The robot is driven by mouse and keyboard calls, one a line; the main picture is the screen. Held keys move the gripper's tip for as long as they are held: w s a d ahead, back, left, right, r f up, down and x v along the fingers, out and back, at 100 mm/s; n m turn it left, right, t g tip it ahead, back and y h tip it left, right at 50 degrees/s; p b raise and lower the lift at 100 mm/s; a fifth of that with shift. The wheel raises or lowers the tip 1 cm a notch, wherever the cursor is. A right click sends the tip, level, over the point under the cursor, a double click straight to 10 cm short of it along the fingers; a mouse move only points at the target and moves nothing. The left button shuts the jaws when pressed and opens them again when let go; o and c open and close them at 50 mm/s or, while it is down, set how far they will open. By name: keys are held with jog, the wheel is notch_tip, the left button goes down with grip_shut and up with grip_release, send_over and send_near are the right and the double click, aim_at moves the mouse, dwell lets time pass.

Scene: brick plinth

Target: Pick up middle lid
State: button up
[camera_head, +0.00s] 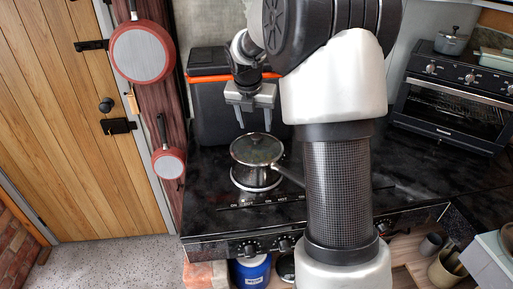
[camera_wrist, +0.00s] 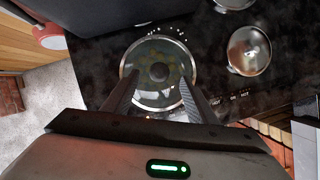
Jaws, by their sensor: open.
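A round glass lid (camera_head: 257,147) with a dark knob sits on a pot with a long handle on the black stove. In the wrist view the lid (camera_wrist: 158,50) lies centred between my fingers, with its knob in the middle. My gripper (camera_head: 255,118) is open and empty above the lid, fingers pointing down. In the wrist view my gripper (camera_wrist: 156,88) has one finger on each side of the lid. A second, shiny round lidded pot (camera_wrist: 248,50) stands to the right. I cannot tell for certain which lid is the middle one.
A dark box with an orange rim (camera_head: 207,105) stands behind the stove. A toaster oven (camera_head: 452,95) with a small pot (camera_head: 451,40) on top stands at the right. Red pans (camera_head: 142,52) hang at the left. My arm hides part of the black stove (camera_head: 215,190).

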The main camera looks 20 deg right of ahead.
aim_at(257, 136)
jog(key=x, duration=0.4)
jog(key=shift+s+a+f, duration=0.15)
jog(key=shift+f, duration=0.35)
jog(key=shift+w+f, duration=0.2)
jog(key=shift+f, duration=0.25)
jog(key=shift+r, duration=0.1)
grip_shut()
